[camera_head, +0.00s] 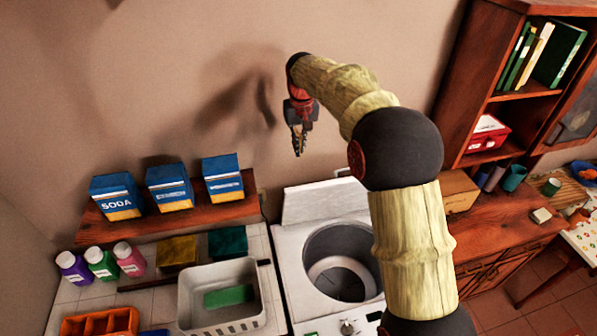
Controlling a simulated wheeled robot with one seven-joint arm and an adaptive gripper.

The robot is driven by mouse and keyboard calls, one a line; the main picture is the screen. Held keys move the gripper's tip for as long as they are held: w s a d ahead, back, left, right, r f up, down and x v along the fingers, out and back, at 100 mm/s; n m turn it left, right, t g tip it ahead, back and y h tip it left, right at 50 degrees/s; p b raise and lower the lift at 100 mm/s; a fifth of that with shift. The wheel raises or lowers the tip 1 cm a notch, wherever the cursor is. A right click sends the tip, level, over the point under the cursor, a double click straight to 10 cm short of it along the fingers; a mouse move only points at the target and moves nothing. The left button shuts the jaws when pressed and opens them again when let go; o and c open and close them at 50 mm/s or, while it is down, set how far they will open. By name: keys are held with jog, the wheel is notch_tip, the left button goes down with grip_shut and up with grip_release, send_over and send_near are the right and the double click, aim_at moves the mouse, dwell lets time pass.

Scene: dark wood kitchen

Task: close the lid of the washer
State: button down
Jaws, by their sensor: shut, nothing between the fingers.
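The washer (296,250) is a white top-loader at the bottom middle, with its round drum opening (340,265) uncovered. Its white lid (318,202) stands raised at the back of the machine, near the wall. My arm partly hides the washer's right side and the lid's right end. My gripper (298,150) is shut and empty, pointing down. In the picture it is above the lid, in front of the wall; its exact distance from the lid cannot be told.
A wooden shelf (165,222) with blue boxes (168,187) is left of the washer. Below it are bottles (103,264), a grey basket (190,295) and an orange tray (72,325). A wooden cabinet (480,110) with books stands right. Open air surrounds my gripper.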

jog(key=s+f+p, duration=0.1)
jog(key=f, duration=0.2)
jog(key=s+f+p, duration=0.1)
jog(key=f, duration=0.3)
jog(key=s+f+p, duration=0.1)
jog(key=f, duration=0.2)
jog(key=shift+d+f, duration=0.2)
jog(key=shift+d, duration=0.05)
dwell(0.3)
